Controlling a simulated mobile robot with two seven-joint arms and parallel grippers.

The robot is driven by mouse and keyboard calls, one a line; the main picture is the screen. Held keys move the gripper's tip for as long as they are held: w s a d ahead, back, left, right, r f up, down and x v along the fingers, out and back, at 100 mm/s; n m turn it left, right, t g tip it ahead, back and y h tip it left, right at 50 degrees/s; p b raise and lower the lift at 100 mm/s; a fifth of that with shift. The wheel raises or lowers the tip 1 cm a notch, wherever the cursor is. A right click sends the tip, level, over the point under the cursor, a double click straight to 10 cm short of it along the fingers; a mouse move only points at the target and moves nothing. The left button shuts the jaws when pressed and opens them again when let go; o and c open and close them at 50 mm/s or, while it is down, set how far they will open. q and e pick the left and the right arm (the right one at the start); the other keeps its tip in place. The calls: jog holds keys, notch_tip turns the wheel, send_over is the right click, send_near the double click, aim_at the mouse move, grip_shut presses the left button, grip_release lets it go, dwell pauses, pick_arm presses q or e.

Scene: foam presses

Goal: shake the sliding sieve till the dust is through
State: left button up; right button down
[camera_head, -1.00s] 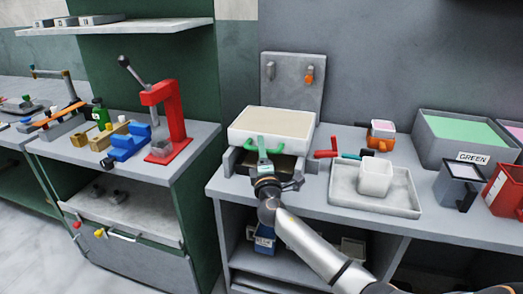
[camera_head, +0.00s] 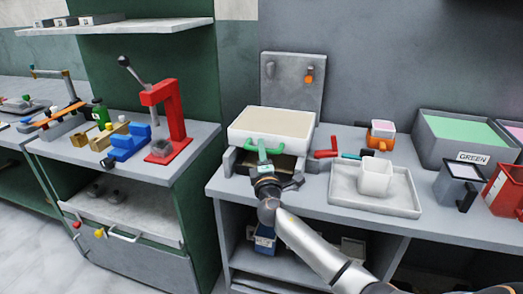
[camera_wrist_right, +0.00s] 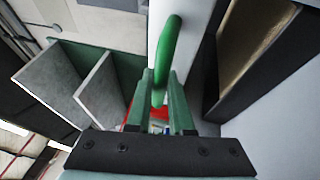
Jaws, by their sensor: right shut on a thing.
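The sliding sieve (camera_head: 236,129) is a white box with a beige surface (camera_head: 275,122) on top, set on a grey stand (camera_head: 228,163) at the near edge of the bench. Its green handle (camera_head: 250,145) is on the front side. My right gripper (camera_head: 263,160) is at the front of the sieve. In the right wrist view, the gripper (camera_wrist_right: 160,100) has its green fingers on either side of the green handle (camera_wrist_right: 170,50), shut on it. Whether dust is left in the sieve is too small to tell. My left gripper is not in view.
Right of the sieve are a red handle-like tool (camera_head: 327,153), a grey tray (camera_head: 345,196) with a white cup (camera_head: 375,178), an orange cup (camera_head: 380,135) and a bin labelled GREEN (camera_head: 430,155). A red press (camera_head: 172,120) stands on the left bench. A grey back panel (camera_head: 292,90) rises behind the sieve.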

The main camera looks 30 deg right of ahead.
aim_at(265, 144)
jog(key=shift+f, duration=0.1)
dwell(0.6)
jog(key=w+d+b, duration=0.2)
jog(key=d+b, duration=0.1)
jog(key=shift+w+d+f, duration=0.1)
jog(key=shift+w+f, duration=0.1)
jog(key=shift+w, duration=0.15)
jog(key=w+d+b, duration=0.2)
jog(key=shift+w+d+r+b, duration=0.1)
jog(key=shift+w+d+b, duration=0.15)
jog(key=shift+d+b, duration=0.15)
jog(key=shift+w+d+r, duration=0.1)
jog(key=shift+d+r, duration=0.05)
jog(key=shift+d, duration=0.05)
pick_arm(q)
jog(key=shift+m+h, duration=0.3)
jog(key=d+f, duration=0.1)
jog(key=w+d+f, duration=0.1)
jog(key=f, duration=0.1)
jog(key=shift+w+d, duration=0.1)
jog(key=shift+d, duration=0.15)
pick_arm(e)
jog(key=shift+r, duration=0.2)
jog(key=c, duration=0.8)
grip_release()
jog(key=shift+w+f, duration=0.1)
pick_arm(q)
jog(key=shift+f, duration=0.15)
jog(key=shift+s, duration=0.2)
